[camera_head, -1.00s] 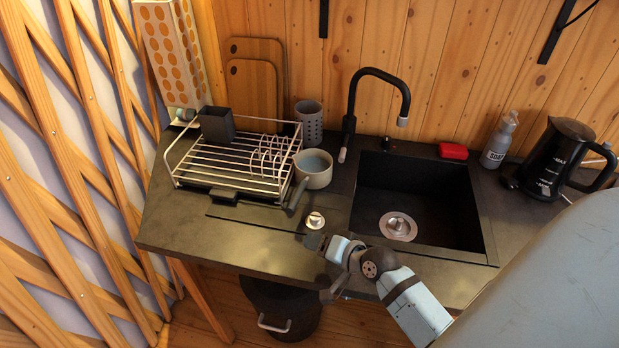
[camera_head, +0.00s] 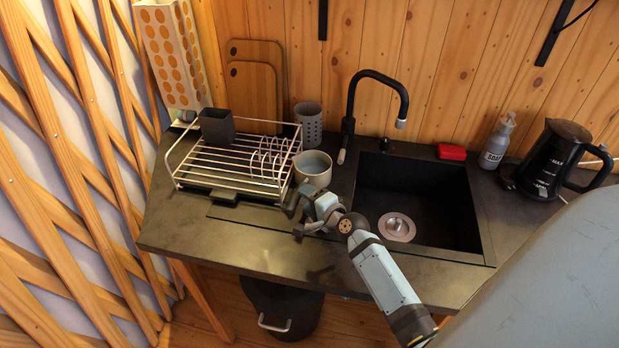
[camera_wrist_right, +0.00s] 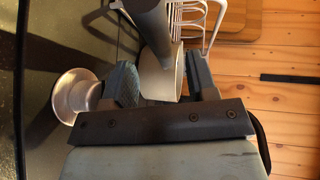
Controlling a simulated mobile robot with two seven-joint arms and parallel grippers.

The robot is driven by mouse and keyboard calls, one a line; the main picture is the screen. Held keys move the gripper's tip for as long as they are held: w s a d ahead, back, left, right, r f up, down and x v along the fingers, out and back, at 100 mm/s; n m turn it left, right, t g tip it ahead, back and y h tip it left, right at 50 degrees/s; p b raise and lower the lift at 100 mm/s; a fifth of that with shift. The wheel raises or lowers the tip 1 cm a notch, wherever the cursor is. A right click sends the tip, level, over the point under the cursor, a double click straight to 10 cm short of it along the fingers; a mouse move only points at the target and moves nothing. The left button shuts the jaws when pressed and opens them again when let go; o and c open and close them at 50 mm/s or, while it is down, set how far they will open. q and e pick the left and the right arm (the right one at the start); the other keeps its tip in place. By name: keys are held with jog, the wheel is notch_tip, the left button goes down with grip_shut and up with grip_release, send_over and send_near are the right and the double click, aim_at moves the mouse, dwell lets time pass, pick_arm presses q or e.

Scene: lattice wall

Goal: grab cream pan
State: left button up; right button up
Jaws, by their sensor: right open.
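The cream pan (camera_head: 313,170) sits upright on the counter, between the dish rack and the sink. Its dark handle is mostly hidden behind my right gripper (camera_head: 296,209) in the head view. In the right wrist view the handle (camera_wrist_right: 152,22) and part of the cream pan (camera_wrist_right: 158,82) show between the two spread fingers of my right gripper (camera_wrist_right: 163,82). The gripper is open around the handle; I cannot tell whether a finger touches it. My left gripper is not in view.
A wire dish rack (camera_head: 222,180) with a dark cup stands left of the pan. The black sink (camera_head: 440,215) and faucet (camera_head: 376,75) are to the right. The front counter strip is clear.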

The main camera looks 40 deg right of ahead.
jog(key=x, duration=0.4)
jog(key=shift+w+r, duration=0.15)
jog(key=shift+w, duration=0.1)
grip_shut()
jog(key=shift+r+p, duration=0.15)
jog(key=shift+p, duration=0.25)
